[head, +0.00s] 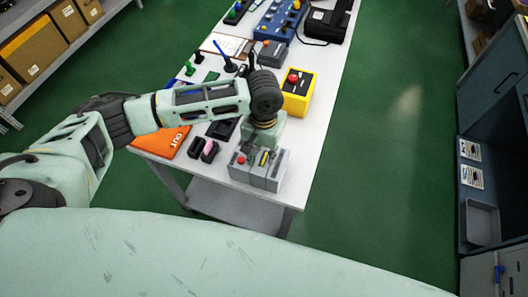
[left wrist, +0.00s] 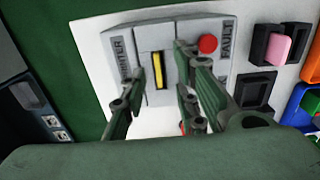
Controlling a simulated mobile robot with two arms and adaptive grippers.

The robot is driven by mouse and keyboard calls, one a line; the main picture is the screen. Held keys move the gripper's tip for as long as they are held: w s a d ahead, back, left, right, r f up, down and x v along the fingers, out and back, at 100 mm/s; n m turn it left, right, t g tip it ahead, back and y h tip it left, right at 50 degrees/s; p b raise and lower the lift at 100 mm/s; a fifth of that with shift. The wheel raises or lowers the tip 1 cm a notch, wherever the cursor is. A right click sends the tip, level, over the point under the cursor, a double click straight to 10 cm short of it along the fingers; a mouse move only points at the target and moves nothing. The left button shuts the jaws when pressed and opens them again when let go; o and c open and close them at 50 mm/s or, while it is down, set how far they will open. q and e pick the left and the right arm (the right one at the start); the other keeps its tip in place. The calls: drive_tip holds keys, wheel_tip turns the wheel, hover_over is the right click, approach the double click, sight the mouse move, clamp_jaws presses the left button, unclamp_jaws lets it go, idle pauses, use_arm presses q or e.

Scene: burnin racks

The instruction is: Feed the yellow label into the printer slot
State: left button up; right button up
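The printer is a grey box marked PRINTER and FAULT (left wrist: 222,70), with a red button (left wrist: 208,45). In the head view the printer (head: 270,182) stands at the near end of the white table. The yellow label (left wrist: 158,70) is a narrow upright strip lined up with the dark slot in the printer's face; how deep it sits I cannot tell. It also shows in the head view (head: 264,158). My left gripper (left wrist: 162,66) is open, its fingers apart on either side of the label. In the head view its fingertips are mostly hidden. My right gripper is not in view.
Beside the printer are a black holder with a pink piece (head: 210,147) and an orange OUT mat (head: 160,140). A yellow box with a red button (head: 298,92) stands behind. Several devices fill the table's far part. Green floor is clear to the right.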

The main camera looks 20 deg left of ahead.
use_arm(q)
wheel_tip(320, 180, up, 11)
idle(0.3)
drive_tip(key=shift+d, duration=0.1)
idle(0.4)
drive_tip(key=s+d+f+m+t+h, duration=0.2)
drive_tip(key=s+d+f+m+h, duration=0.15)
drive_tip(key=s+d+f, duration=0.35)
drive_tip(key=s+a+f+n+t+y, duration=0.2)
drive_tip(key=s+a+f+y, duration=0.15)
drive_tip(key=s+a, duration=1)
wheel_tip(320, 180, down, 29)
drive_tip(key=w+g+b, duration=0.1)
drive_tip(key=g+b, duration=0.1)
drive_tip(key=b, duration=0.2)
drive_tip(key=s+a+f+b, duration=0.2)
drive_tip(key=s+f, duration=0.7)
drive_tip(key=f, duration=0.2)
drive_tip(key=s+a+f+g+b, duration=0.1)
drive_tip(key=s+a+f+b, duration=0.1)
drive_tip(key=s+f, duration=0.6)
wheel_tip(320, 180, down, 4)
drive_tip(key=shift+s+r, duration=0.2)
drive_tip(key=shift+s, duration=0.15)
